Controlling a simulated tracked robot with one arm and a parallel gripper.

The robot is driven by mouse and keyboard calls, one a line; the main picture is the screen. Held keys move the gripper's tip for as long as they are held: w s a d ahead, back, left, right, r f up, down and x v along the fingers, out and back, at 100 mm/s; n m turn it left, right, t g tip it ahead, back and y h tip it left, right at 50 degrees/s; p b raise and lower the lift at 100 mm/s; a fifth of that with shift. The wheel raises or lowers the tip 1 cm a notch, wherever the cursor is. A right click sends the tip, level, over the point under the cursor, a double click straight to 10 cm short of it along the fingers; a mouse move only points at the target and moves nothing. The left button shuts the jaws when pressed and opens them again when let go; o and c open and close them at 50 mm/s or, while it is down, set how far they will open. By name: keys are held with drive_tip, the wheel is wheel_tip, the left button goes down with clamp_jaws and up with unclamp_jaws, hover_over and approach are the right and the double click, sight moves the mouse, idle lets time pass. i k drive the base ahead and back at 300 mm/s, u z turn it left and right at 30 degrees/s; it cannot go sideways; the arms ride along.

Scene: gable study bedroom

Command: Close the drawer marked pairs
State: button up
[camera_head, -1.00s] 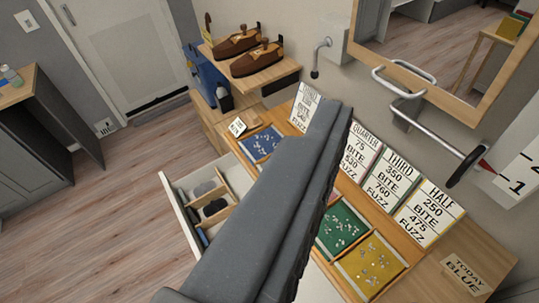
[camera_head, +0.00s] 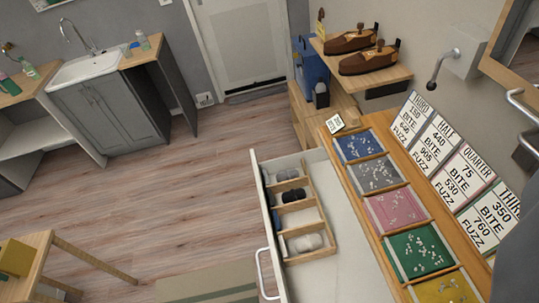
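One white drawer (camera_head: 273,262) stands pulled out from under the wooden counter, low at the centre. Its front faces left and bears a metal bar handle (camera_head: 262,275). A wooden divider (camera_head: 289,207) inside holds dark and grey rolled bundles, perhaps socks, in its compartments; the rest of the drawer's floor is bare. I see no readable marking on the drawer's front. A dark grey part of mine (camera_head: 520,262) shows at the lower right edge, over the counter and apart from the drawer. No fingertips show, so its opening is hidden.
Above the drawer, the counter carries coloured trays (camera_head: 397,208) and leaning price cards (camera_head: 463,177). A shelf (camera_head: 365,72) with brown shoes is behind. Open wooden floor (camera_head: 170,200) lies left of the drawer. A wooden table (camera_head: 45,250) and a flat mat (camera_head: 205,285) are nearer.

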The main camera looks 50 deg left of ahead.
sight(346, 268)
drive_tip(key=u, duration=0.45)
drive_tip(key=k, duration=0.8)
drive_tip(key=u, duration=0.95)
drive_tip(key=k, duration=1.25)
drive_tip(key=z, duration=0.85)
drive_tip(key=i, duration=1)
drive_tip(key=u, duration=0.1)
